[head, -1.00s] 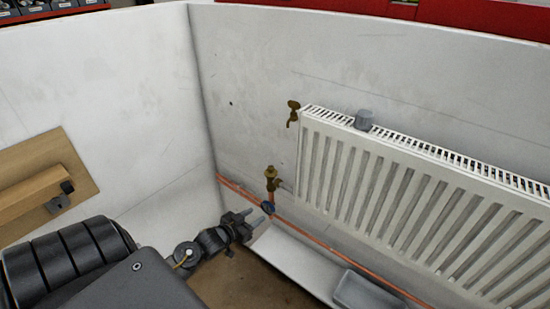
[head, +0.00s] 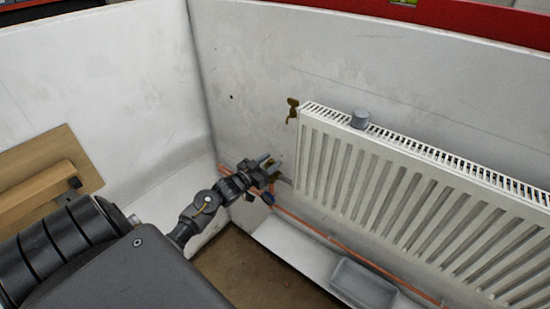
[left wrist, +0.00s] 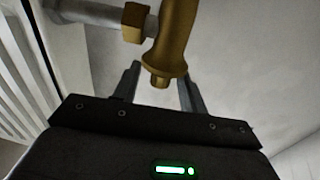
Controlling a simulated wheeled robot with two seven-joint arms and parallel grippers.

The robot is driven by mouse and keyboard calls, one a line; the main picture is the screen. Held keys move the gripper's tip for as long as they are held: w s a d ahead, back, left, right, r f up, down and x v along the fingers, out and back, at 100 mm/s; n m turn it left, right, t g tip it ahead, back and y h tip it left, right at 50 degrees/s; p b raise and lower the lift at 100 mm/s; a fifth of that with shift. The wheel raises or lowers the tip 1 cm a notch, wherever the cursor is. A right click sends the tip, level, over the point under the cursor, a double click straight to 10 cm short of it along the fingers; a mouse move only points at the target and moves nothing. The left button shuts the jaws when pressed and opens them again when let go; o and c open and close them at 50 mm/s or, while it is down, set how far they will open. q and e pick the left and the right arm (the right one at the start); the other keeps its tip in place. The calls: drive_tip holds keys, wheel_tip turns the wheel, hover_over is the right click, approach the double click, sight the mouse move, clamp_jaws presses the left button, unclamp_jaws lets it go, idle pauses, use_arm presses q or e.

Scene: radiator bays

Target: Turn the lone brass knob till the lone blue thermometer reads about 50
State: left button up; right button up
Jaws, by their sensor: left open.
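The brass valve with its knob (head: 276,180) is at the lower left of the radiator, mostly hidden behind my left gripper (head: 269,163) in the head view. In the left wrist view its brass body (left wrist: 174,42) comes down from the top, with its narrow lower end between the open fingers. I see no closed grip on it; whether a finger touches it I cannot tell. My right gripper is out of view.
A white radiator (head: 400,190) fills the right, with a grey cap (head: 359,118) on top and another brass fitting (head: 292,109) at its upper corner. A copper pipe (head: 330,240) runs below, above a grey tray (head: 363,284). A wooden block (head: 40,195) is on the left wall.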

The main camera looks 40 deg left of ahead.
use_arm(q)
drive_tip(key=shift+w+d, duration=0.1)
drive_tip(key=shift+w, duration=1.2)
drive_tip(key=shift+c, duration=0.4)
